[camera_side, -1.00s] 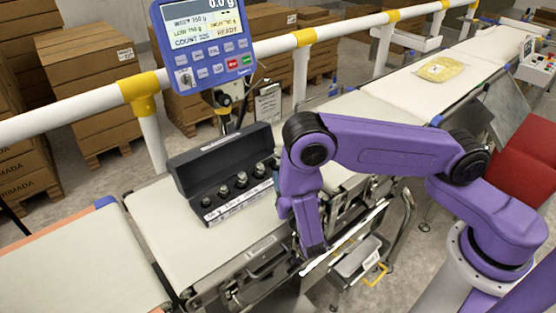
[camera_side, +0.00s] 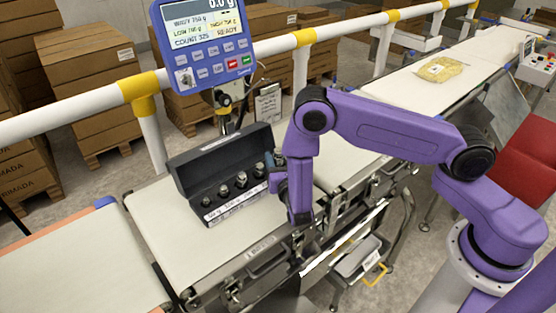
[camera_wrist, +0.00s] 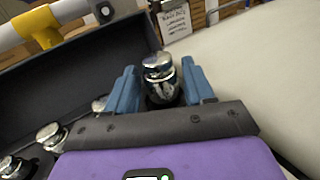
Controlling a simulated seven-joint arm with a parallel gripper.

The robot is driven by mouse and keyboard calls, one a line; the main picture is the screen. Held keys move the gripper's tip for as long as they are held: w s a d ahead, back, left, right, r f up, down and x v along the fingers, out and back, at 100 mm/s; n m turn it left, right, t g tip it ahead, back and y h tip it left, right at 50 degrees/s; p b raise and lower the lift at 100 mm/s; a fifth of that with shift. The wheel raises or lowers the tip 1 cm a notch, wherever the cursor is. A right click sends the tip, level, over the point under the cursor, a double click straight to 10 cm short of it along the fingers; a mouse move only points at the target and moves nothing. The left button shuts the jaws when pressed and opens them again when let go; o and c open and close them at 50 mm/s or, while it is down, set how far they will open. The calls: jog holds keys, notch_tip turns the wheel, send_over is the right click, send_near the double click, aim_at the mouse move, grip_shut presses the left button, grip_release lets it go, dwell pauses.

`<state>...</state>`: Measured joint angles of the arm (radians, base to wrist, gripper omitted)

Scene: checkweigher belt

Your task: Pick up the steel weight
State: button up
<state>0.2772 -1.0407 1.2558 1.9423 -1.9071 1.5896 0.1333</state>
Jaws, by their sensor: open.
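A steel weight (camera_wrist: 160,72), shiny with a round knob on top, stands in the black case in the wrist view. My gripper (camera_wrist: 163,82) has its blue fingers apart, one on each side of this weight. In the side view my gripper (camera_side: 276,172) is at the right end of the open black case (camera_side: 218,160), partly covering the end weight. Smaller steel weights (camera_side: 240,180) stand in a row to the left of it, and some also show at the left of the wrist view (camera_wrist: 50,135).
The case's raised lid (camera_wrist: 75,65) stands behind the weights. A pale conveyor belt (camera_side: 165,240) lies under the case. A blue display unit (camera_side: 205,45) and a white rail (camera_side: 75,110) are behind. A yellowish package (camera_side: 440,69) lies on the far belt.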

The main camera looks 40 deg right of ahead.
aim_at(279, 159)
grip_shut()
jog(key=shift+r, duration=0.1)
jog(key=shift+r, duration=0.45)
notch_tip(279, 159, up, 2)
jog(key=shift+r, duration=0.2)
jog(key=s+d+r, duration=0.2)
jog(key=s+r, duration=0.8)
jog(key=s, duration=0.4)
jog(key=w+d+f, duration=0.4)
jog(key=d+f, duration=0.1)
jog(key=d, duration=0.1)
jog(key=s+a+r, duration=0.4)
jog(key=a, duration=0.2)
jog(key=shift+r, duration=0.3)
